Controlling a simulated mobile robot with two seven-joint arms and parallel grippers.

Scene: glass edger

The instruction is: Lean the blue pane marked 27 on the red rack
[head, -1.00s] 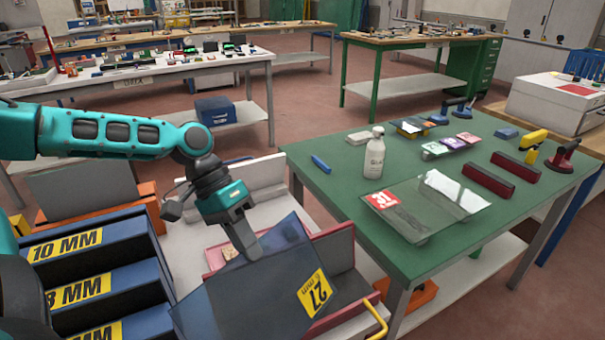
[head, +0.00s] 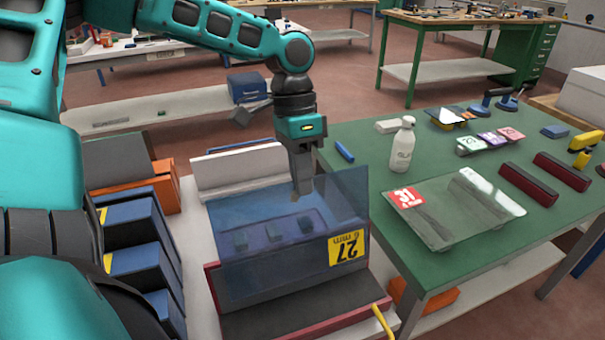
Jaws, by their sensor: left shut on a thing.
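The blue pane (head: 275,268) is see-through, with a yellow label reading 27 and 6 mm, upside down in the picture. My left gripper (head: 302,190) points down and is shut on the pane at its upper edge. The pane stands steeply over the red rack (head: 345,321), whose red side edge and front strip show around its lower part. Several small dark blocks show through the pane. I cannot tell whether its lower edge rests on the rack. My right gripper is out of view.
A green table (head: 450,262) at right holds a clear pane marked 31 (head: 455,210), a white bottle (head: 402,148) and dark red bars (head: 528,185). Blue slotted bins (head: 140,255) stand at left. A yellow handle (head: 383,320) sticks up at the rack's front right.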

